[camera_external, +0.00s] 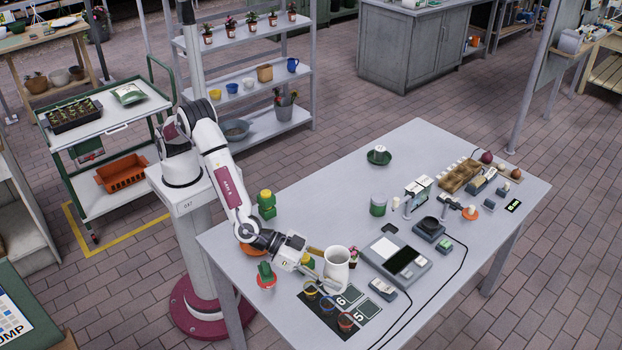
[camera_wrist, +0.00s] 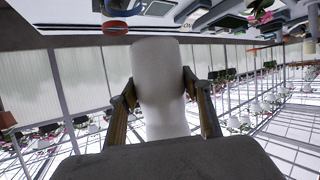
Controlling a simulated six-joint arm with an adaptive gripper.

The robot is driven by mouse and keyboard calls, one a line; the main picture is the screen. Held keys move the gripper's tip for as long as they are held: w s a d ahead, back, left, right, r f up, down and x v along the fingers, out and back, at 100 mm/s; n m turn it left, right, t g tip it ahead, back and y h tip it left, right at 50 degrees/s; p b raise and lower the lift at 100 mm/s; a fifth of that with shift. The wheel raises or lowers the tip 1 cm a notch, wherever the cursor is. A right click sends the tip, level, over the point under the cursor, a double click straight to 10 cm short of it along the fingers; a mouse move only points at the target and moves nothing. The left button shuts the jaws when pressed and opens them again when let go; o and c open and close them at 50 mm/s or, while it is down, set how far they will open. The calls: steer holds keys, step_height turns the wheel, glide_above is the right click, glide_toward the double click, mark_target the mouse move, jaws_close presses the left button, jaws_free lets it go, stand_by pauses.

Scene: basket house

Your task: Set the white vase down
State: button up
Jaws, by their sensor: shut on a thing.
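The white vase (camera_external: 338,270) is upright near the front edge of the table, just behind the dark mat of small pots. My gripper (camera_external: 322,266) reaches it from the left, with its fingers shut on the vase. In the wrist view the vase (camera_wrist: 160,75) sits between the two fingers (camera_wrist: 158,88), one on each side. I cannot tell whether the vase's base touches the grey table (camera_external: 310,218) or hangs just above it.
A dark mat (camera_external: 325,313) with small coloured pots and number cards lies in front. A small cactus (camera_external: 265,272) stands left, a grey device with a dark screen (camera_external: 402,260) right. A green can (camera_external: 378,205) is farther back. The table's back left is mostly clear.

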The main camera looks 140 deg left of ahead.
steer(key=s+d+n+y, duration=0.1)
steer(key=s+d, duration=0.2)
steer(key=d, duration=1)
steer(key=shift+r, duration=0.2)
steer(key=shift+f, duration=0.1)
step_height(320, 180, down, 6)
stand_by(0.4)
steer(key=shift+f, duration=1.9)
steer(key=shift+f, duration=0.1)
